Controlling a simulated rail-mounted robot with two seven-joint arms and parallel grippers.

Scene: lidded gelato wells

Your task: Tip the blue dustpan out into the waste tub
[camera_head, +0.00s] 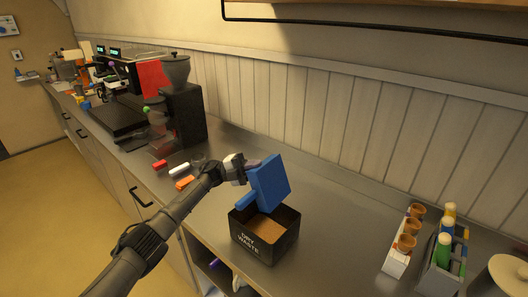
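The blue dustpan (270,181) is tilted steeply, nearly on edge, above the waste tub. A lower blue part of it reaches down to the left over the tub's rim. The waste tub (254,243) is a black open box marked "DRY WASTE" on the counter, with a brown layer visible inside. My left gripper (246,167) is at the dustpan's upper left side and appears shut on it; the exact grip is partly hidden. Whether anything lies on the pan's face cannot be told. My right gripper is out of view.
Left of the tub lie red (160,164), white (179,168) and orange (185,182) items, near a black grinder (184,115). On the right stand a cone holder (397,262) and a bottle caddy (437,277). The counter between tub and cone holder is clear.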

